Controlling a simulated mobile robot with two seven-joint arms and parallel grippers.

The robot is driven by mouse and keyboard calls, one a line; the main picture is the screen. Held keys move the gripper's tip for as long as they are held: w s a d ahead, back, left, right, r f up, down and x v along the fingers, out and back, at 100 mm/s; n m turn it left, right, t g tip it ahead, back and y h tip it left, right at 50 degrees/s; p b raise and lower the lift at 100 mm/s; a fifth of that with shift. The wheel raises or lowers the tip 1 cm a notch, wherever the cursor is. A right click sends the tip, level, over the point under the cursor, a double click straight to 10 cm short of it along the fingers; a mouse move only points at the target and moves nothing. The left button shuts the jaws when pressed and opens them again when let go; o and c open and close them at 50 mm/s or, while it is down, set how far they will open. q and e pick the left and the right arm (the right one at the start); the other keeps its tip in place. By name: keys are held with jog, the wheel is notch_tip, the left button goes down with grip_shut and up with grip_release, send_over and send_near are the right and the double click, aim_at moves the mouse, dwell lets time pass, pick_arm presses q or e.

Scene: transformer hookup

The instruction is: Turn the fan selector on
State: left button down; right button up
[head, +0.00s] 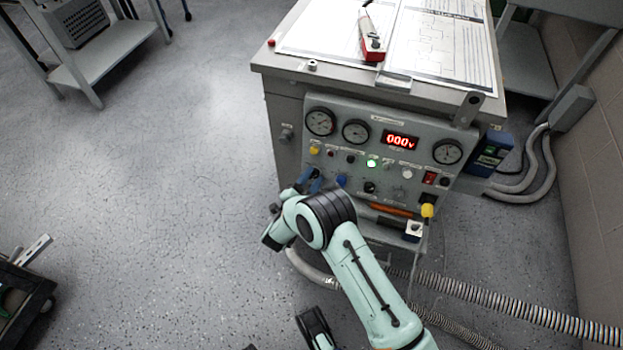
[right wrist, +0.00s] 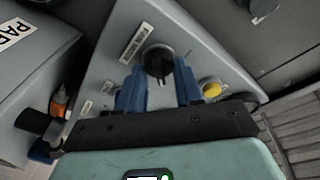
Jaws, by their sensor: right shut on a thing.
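The control panel (head: 385,160) is on the front of a grey cabinet. A black rotary knob (right wrist: 158,62), which looks like the fan selector, sits under a small label plate on the panel in the right wrist view. The label is too small to read. My right gripper (right wrist: 158,72) has its two blue fingers on either side of this knob and is shut on it. In the head view my right gripper (head: 313,180) is at the panel's lower left, and its wrist and fingers hide the knob.
A red-and-white device (head: 372,42) lies on papers on top. Ribbed hoses (head: 500,308) cross the floor at right.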

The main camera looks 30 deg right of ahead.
jog(key=shift+f+m, duration=0.1)
jog(key=shift+m, duration=0.2)
jog(key=o, duration=1)
pick_arm(q)
jog(key=w+r+t+p, duration=0.1)
jog(key=w+r+p, duration=0.1)
jog(key=w+r, duration=0.2)
jog(key=shift+w+d+r+t, duration=0.15)
jog(key=shift+w+d+t, duration=0.25)
jog(key=shift+w, duration=0.1)
pick_arm(e)
jog(key=v, duration=1.3)
jog(key=shift+s+a, duration=0.15)
jog(key=shift+a, duration=0.05)
